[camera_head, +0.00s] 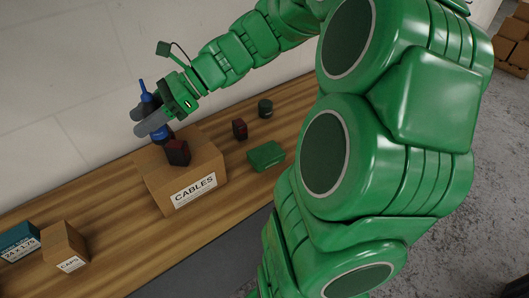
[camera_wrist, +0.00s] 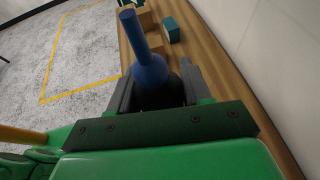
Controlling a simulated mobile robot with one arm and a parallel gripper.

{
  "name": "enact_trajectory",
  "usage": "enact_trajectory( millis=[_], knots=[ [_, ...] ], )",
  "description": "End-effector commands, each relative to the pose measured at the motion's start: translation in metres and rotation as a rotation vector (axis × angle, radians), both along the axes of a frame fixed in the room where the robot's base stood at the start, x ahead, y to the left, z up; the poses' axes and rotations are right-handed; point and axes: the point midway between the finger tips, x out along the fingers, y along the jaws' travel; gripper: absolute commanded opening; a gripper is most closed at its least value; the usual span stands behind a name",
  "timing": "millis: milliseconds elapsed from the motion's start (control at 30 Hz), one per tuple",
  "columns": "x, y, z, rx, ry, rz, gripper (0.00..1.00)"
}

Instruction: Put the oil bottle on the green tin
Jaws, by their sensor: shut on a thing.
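The oil bottle, dark with a long blue nozzle (camera_head: 144,88), is between the fingers of my gripper (camera_head: 152,122), which is shut on it. In the wrist view the blue nozzle (camera_wrist: 147,52) points away from the palm and the dark body is between the jaws. In the head view the bottle is above or at the top of the CABLES box; I cannot tell if its base touches. A flat green tin (camera_head: 267,155) lies on the bench right of that box. Its top looks bare.
Another dark red item (camera_head: 240,129) and a dark green can (camera_head: 265,108) stand behind the tin. A CAPS box (camera_head: 64,246) and teal box (camera_head: 18,243) stand at left. A wall runs behind.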

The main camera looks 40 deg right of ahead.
Motion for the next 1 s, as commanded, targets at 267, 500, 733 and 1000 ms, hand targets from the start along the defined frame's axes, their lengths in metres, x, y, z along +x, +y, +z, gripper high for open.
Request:
enact_trajectory(
  millis=[267,500,733,1000],
  knots=[
    [-0.011,-0.047,0.002,0.000,-0.003,-0.128,0.15],
    [-0.025,-0.083,0.002,0.000,-0.004,-0.232,0.15],
    [-0.041,-0.114,0.001,0.001,-0.003,-0.332,0.15],
    [-0.061,-0.148,0.001,-0.001,-0.003,-0.448,0.15]
  ],
)
